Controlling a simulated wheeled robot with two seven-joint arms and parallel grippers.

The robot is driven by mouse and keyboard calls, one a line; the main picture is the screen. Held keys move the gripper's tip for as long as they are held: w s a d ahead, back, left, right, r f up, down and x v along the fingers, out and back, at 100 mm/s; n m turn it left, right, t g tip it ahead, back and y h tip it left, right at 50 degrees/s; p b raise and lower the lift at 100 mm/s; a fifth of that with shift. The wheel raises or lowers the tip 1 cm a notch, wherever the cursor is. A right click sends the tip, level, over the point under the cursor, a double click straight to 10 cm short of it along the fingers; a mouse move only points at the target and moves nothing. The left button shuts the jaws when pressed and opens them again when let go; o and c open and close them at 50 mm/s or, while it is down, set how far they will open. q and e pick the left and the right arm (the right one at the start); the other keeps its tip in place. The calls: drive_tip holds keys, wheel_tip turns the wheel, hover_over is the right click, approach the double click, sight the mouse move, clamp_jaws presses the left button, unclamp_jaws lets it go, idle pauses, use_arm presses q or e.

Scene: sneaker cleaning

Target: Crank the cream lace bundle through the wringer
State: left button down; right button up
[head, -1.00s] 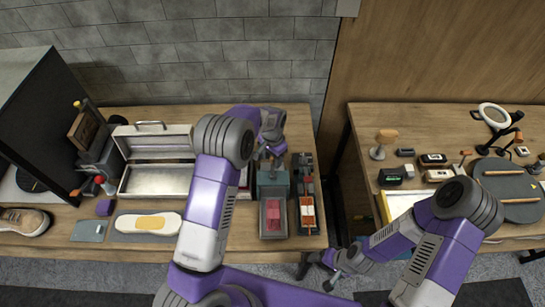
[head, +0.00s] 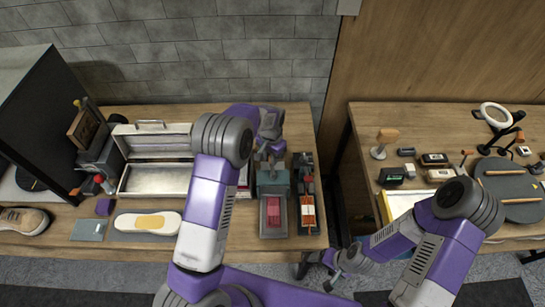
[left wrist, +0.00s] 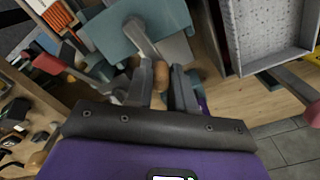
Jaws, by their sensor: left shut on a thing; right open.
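The wringer (head: 273,184) is a grey-green device at the right end of the left table. A tray with a pinkish-red pad (head: 274,211) lies in front of it. My left gripper (head: 268,153) is behind the wringer's top. In the left wrist view its fingers (left wrist: 167,75) are shut on a brown wooden crank knob (left wrist: 161,76), beside the wringer's grey-green body (left wrist: 120,35). I cannot make out the cream lace bundle in either view. My right gripper (head: 335,277) is open and empty, low in front of the gap between the tables.
A narrow dark device with orange strips (head: 308,212) stands close to the wringer's right. An open metal box (head: 155,180), an insole (head: 148,222) and a sneaker (head: 22,221) are to the left. The right table (head: 370,125) holds brushes, small boxes and a round dark mat (head: 510,205).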

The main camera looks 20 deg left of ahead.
use_arm(q)
drive_tip(key=s+a+n, duration=0.1)
drive_tip(key=n, duration=0.3)
drive_tip(key=s+a+n+b, duration=0.1)
drive_tip(key=n, duration=0.3)
drive_tip(key=s+a+n, duration=0.1)
drive_tip(key=n, duration=0.2)
drive_tip(key=shift+s+n, duration=0.4)
drive_tip(key=s+n, duration=0.1)
drive_tip(key=n, duration=0.1)
drive_tip(key=s+n, duration=0.1)
drive_tip(key=n, duration=0.1)
drive_tip(key=shift+d+r+p, duration=0.1)
drive_tip(key=shift+p, duration=0.3)
drive_tip(key=n, duration=0.1)
drive_tip(key=s+n+p, duration=0.1)
drive_tip(key=n, duration=0.1)
drive_tip(key=shift+s+d+n, duration=0.15)
drive_tip(key=shift+d+n, duration=0.1)
drive_tip(key=shift+n, duration=0.15)
drive_tip(key=shift+s+d+n+p, duration=0.2)
drive_tip(key=shift+n+p, duration=0.2)
drive_tip(key=shift+n, duration=0.2)
drive_tip(key=shift+s+d+n+p, duration=0.2)
drive_tip(key=shift+n+p, duration=0.15)
drive_tip(key=shift+n, duration=0.25)
drive_tip(key=c, duration=1)
unclamp_jaws()
